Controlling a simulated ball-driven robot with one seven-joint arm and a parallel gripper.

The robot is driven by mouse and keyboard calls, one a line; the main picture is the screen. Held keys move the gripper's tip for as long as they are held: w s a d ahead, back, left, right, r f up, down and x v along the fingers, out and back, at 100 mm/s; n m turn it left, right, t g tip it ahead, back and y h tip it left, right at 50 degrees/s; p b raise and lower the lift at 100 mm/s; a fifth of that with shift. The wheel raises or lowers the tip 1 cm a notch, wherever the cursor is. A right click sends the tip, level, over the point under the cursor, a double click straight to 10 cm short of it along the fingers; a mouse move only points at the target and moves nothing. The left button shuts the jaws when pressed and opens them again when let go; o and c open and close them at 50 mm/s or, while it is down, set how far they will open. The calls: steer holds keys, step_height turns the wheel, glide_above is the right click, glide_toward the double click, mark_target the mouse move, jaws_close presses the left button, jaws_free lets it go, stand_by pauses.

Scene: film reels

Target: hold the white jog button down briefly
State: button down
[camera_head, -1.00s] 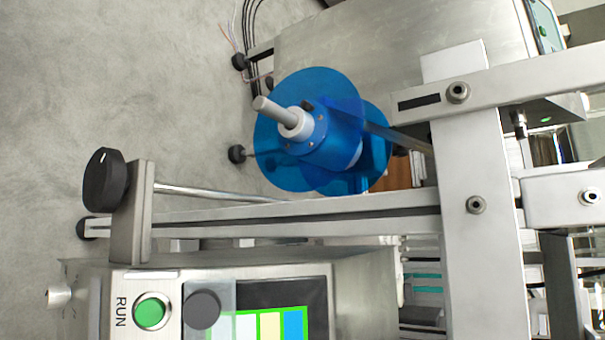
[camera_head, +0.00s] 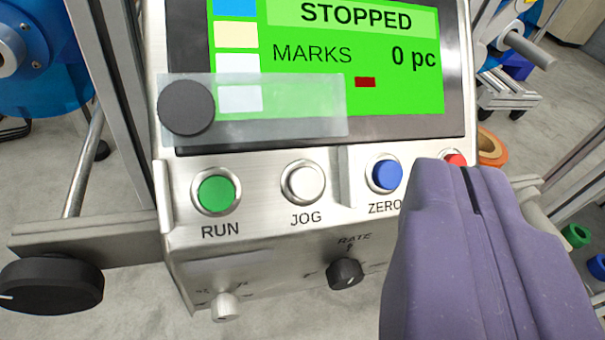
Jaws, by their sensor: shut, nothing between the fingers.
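The white jog button (camera_head: 303,182) sits in a metal ring on the control panel (camera_head: 265,160), above the label JOG. It stands between the green RUN button (camera_head: 216,194) and the blue ZERO button (camera_head: 385,174). My gripper (camera_head: 450,172) is purple, shut and empty. It is at the lower right of the view, to the right of the jog button and apart from it in the picture. It partly covers a red button (camera_head: 455,160) and the end of the ZERO label. The screen (camera_head: 350,60) reads STOPPED and MARKS 0 pc.
A clear flap with a black knob (camera_head: 187,107) overlaps the screen's lower left. A low metal divider (camera_head: 346,177) stands between the jog and blue buttons. A black RATE knob (camera_head: 345,273) and a small metal knob (camera_head: 225,306) are below. A large black knob (camera_head: 52,286) is at lower left.

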mark_target(306, 184)
steer(key=shift+w+a+f+b, duration=0.4)
steer(key=shift+w+f+b, duration=0.4)
steer(key=shift+w+f, duration=0.15)
steer(key=shift+w+a+f+b, duration=0.35)
steer(key=shift+w+f+b, duration=0.55)
steer(key=shift+f, duration=0.15)
steer(key=shift+w+a+f+b, duration=0.4)
steer(key=shift+w+f+b, duration=0.35)
steer(key=shift+w+f, duration=0.2)
steer(key=shift+f, duration=0.1)
steer(key=shift+w+a+f+b, duration=0.1)
steer(key=shift+w+f+b, duration=0.1)
steer(key=shift+b, duration=0.2)
steer(key=shift+w+a+f+b, duration=0.15)
steer(key=shift+w+f+b, duration=0.1)
steer(key=shift+f+b, duration=0.15)
stand_by(0.3)
steer(key=shift+r, duration=0.15)
stand_by(1.1)
steer(key=shift+s+d+r+p, duration=0.25)
steer(key=shift+s+r+p, duration=0.25)
steer(key=shift+s+r, duration=0.05)
